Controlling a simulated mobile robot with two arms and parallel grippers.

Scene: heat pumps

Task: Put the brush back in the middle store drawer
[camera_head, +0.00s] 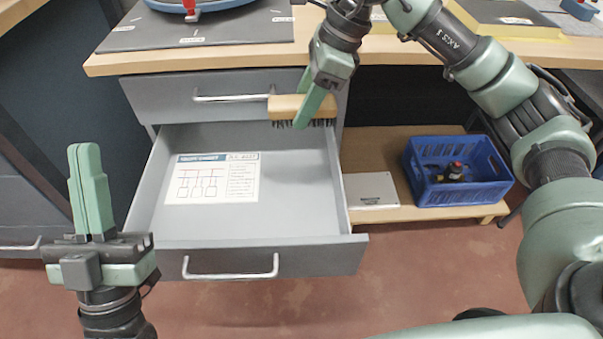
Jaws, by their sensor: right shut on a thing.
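A brush (287,107) with a light wooden back and dark bristles is held in my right gripper (316,103), which is shut on it. The brush is over the back right part of an open grey drawer (290,200), bristles down. The drawer is pulled out below a closed drawer (180,96). A printed sheet (213,178) with a diagram lies on its floor; otherwise the drawer looks empty. My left gripper (90,190) is upright to the left of the drawer, with its fingers together and nothing seen between them.
A blue crate (430,200) with a dark and red part stands on a low wooden shelf (400,145) at right, beside a grey-white box (372,190). The wooden worktop (400,48) above carries a grey mat (130,35). Red floor is clear in front.

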